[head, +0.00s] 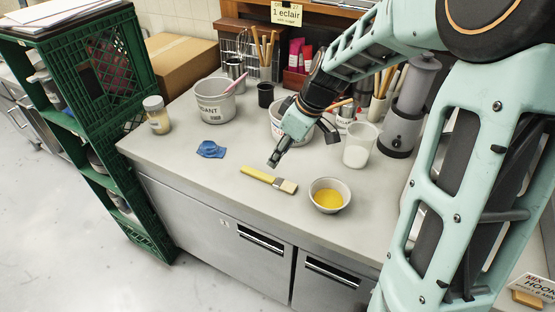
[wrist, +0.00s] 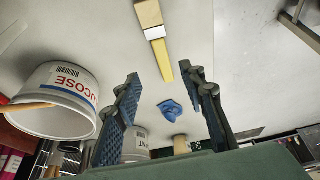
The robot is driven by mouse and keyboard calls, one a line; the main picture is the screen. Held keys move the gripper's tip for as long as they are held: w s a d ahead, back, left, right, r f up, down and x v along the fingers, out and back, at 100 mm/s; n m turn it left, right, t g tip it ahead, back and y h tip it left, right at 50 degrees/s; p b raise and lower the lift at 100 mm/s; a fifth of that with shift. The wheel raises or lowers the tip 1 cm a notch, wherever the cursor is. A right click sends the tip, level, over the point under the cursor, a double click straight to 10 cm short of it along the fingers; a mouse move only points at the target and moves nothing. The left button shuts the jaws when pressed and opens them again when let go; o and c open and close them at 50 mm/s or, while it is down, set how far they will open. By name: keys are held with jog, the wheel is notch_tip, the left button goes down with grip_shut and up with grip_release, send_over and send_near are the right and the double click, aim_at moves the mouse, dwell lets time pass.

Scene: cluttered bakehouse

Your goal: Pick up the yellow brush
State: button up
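The yellow brush (head: 258,174) lies flat on the grey counter near its front edge, with its pale bristles towards the right. In the wrist view the brush (wrist: 162,58) shows at upper centre, its yellow handle pointing down between the fingertips. My gripper (head: 274,162) is above the counter, just behind the brush in the head view. In the wrist view my gripper (wrist: 163,76) has its two dark fingers well apart, with nothing held between them. I cannot tell the exact height of the fingertips over the handle.
A bowl of yellow liquid (head: 328,199) stands right of the brush. A crumpled blue cloth (head: 210,149) lies to its left. A white glucose tub (wrist: 58,100) is close beside my gripper. A translucent cup (head: 358,148) stands at right.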

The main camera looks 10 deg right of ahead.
send_near(265, 176)
jog(key=shift+s+x, duration=0.25)
jog(key=shift+x, duration=0.85)
jog(key=shift+w+p+x, duration=0.15)
jog(key=shift+x, duration=1.35)
jog(key=shift+w+p+x, duration=0.15)
jog(key=shift+x, duration=1.35)
jog(key=shift+c, duration=0.6)
grip_shut()
jog(key=shift+r, duration=0.15)
